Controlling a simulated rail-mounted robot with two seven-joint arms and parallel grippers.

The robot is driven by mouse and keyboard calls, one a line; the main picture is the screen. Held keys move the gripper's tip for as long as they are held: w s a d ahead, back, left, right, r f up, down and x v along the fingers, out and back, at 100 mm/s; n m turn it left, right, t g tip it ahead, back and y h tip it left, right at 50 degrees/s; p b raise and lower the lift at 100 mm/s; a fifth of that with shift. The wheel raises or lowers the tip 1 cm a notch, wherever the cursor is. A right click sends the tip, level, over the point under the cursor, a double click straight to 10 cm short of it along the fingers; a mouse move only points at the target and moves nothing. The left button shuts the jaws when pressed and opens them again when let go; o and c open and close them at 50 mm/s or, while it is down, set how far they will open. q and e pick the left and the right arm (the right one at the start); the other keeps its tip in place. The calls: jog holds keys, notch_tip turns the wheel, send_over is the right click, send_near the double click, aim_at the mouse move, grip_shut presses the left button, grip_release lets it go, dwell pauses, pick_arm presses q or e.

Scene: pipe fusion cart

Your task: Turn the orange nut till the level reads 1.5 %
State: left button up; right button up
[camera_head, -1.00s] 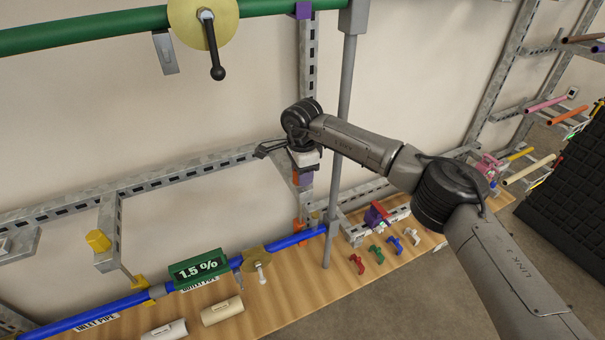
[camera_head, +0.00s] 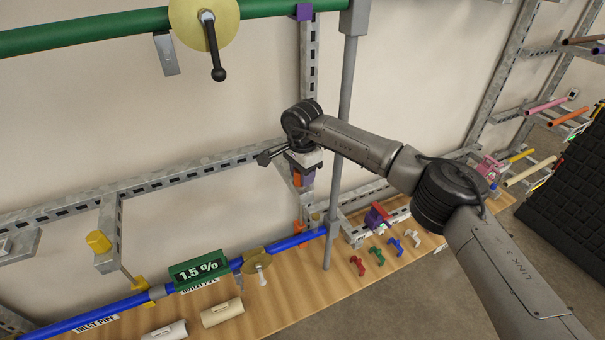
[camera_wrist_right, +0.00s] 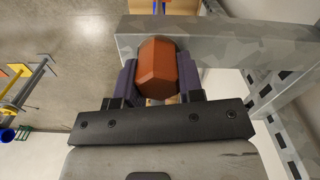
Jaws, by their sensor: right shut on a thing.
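The orange nut (camera_wrist_right: 157,68) sits between the two fingers of my right gripper (camera_wrist_right: 158,85) in the right wrist view, against a grey metal strut. My right gripper is shut on it. In the head view the right gripper (camera_head: 299,178) points down at the strut corner, and only a bit of orange shows there. The green level display (camera_head: 199,270) reads 1.5 % and sits on the blue pipe (camera_head: 105,312). My left gripper is not in view.
A grey vertical post (camera_head: 340,150) stands close to the right of my right gripper. A wooden table (camera_head: 290,290) below holds beige pipe pieces (camera_head: 222,312) and several small coloured valve handles (camera_head: 378,255). A green pipe (camera_head: 90,33) with a yellow disc (camera_head: 190,20) runs above.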

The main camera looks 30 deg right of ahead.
jog(key=shift+r, duration=0.1)
jog(key=o, duration=0.9)
jog(key=shift+o, duration=0.2)
jog(key=shift+r, duration=0.35)
notch_tip(320, 180, up, 13)
jog(key=b, duration=0.2)
jog(key=shift+a+f, duration=0.1)
